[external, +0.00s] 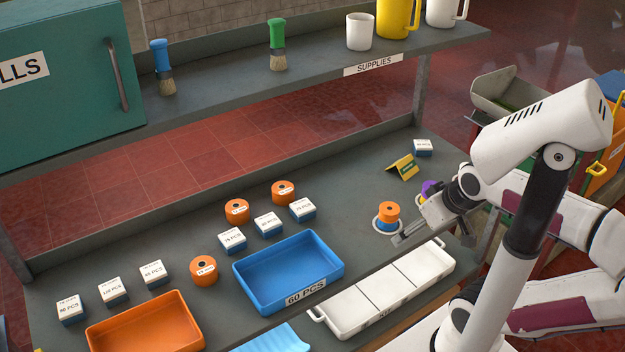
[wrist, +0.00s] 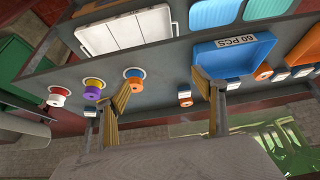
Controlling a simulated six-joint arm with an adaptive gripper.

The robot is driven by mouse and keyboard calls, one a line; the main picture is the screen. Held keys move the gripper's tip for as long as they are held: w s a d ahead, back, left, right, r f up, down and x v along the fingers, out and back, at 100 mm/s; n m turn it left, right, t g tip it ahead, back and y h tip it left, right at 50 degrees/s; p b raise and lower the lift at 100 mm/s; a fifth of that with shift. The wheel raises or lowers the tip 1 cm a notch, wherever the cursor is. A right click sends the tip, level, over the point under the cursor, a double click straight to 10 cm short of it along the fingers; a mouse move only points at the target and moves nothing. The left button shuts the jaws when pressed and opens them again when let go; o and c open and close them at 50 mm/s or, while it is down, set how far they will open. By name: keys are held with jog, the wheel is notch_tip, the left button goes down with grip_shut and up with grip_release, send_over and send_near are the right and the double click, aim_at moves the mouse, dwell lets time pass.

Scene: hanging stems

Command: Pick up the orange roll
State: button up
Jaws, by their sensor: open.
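An orange roll (external: 388,210) sits on top of a blue piece inside a white ring, on the right part of the grey bench. It also shows in the wrist view (wrist: 136,85), close to my left finger. Other orange rolls with white labels stand on the bench: one (external: 236,210) and one (external: 283,191) behind the blue tray, and one (external: 203,270) left of it. My gripper (wrist: 160,82) is open and empty, its fingers spread apart. In the external view it is low, just right of the orange roll on the blue piece, partly hidden by my wrist.
A purple-and-yellow roll (wrist: 94,89) and a white-and-red roll (wrist: 58,96) stand beside it. A white divided tray (external: 391,290), blue tray (external: 288,271) and orange tray (external: 146,322) line the front. Small labelled boxes stand behind them. A yellow sign (external: 403,167) stands further back. A supply shelf (external: 330,62) overhangs the rear.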

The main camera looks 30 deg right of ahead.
jog(key=w+a+f+n+t+y, duration=0.1)
jog(key=w+a+n+t, duration=0.3)
jog(key=w, duration=1)
jog(key=w+a+f+n+t+y, duration=0.15)
jog(key=w+a, duration=0.35)
jog(key=w, duration=0.9)
jog(key=a+f+n+g+y, duration=0.1)
jog(key=a+f+n+y, duration=0.1)
jog(key=a, duration=0.6)
jog(key=a+f+n+g+y, duration=0.2)
jog(key=a+f+y, duration=0.2)
jog(key=a, duration=0.4)
jog(key=a+f+n+g+y, duration=0.1)
jog(key=a+f+n+y, duration=0.1)
jog(key=a+f, duration=0.3)
jog(key=shift+a+f+n+g+y, duration=0.15)
jog(key=shift+a+f+n+y, duration=0.1)
jog(key=shift+a, duration=0.55)
jog(key=shift+a+f+n+g+y, duration=0.1)
jog(key=shift+a+y, duration=0.1)
jog(key=shift+a, duration=0.6)
jog(key=shift+s+a+f+y, duration=0.3)
jog(key=shift+s+a+y, duration=0.1)
jog(key=shift+a, duration=0.2)
